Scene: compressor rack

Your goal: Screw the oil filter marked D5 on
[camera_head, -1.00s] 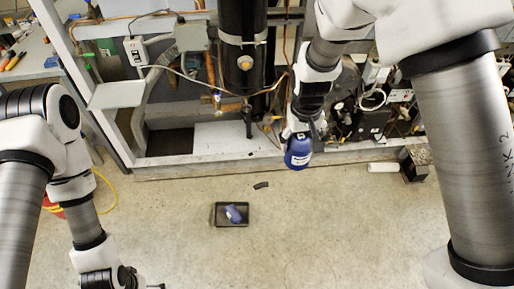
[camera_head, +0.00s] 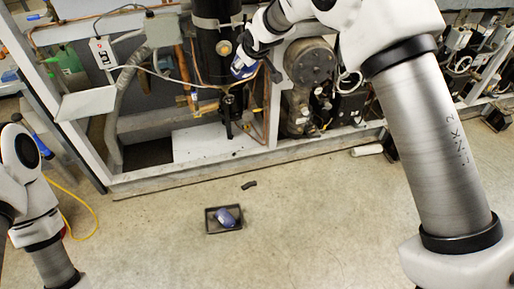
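A blue oil filter (camera_head: 243,67) with a white label is held by my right gripper (camera_head: 254,59), beside the tall black cylinder (camera_head: 211,62) in the rack. The label is too small to read, so I cannot tell if it says D5. The gripper appears shut on the filter; its fingers are partly hidden. I cannot tell whether the filter touches anything on the rack. Another blue filter (camera_head: 226,217) lies on its side in a black tray (camera_head: 209,229) on the floor. My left arm is at the lower left, with its gripper out of frame.
Pipes and a white cable run around the cylinder. A round grey compressor (camera_head: 311,62) stands to its right. The rack's lower rail (camera_head: 250,166) crosses the view. A small dark piece (camera_head: 249,185) and a white roll (camera_head: 366,150) lie on the otherwise clear floor.

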